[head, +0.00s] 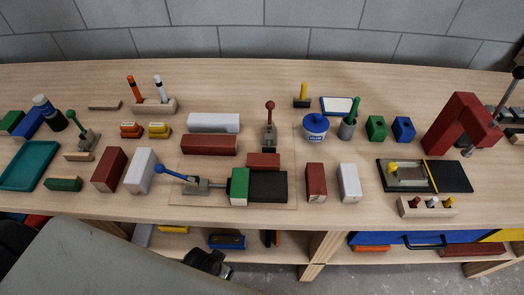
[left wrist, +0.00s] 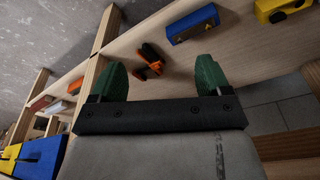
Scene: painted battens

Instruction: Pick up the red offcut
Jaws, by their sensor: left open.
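Several red pieces are on the bench in the head view, and I cannot tell for certain which is the offcut. A short red block (head: 263,160) lies behind the black pad, near the green block (head: 239,186). Another short red block (head: 316,181) stands right of the pad, beside a white one (head: 349,182). A long red batten (head: 209,144) lies further back, and a red block (head: 109,169) is at the left. My left gripper (head: 207,264) is low, in front of the bench edge. Its green fingertips are apart and empty in the left wrist view (left wrist: 160,78). My right gripper is out of view.
A blue-handled clamp (head: 195,184) sits by the green block and black pad (head: 268,187). A teal tray (head: 28,166) is at the left; a large red bracket (head: 462,124) is at the right. The lower shelf holds a blue block (left wrist: 193,25) and an orange-and-black item (left wrist: 150,60).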

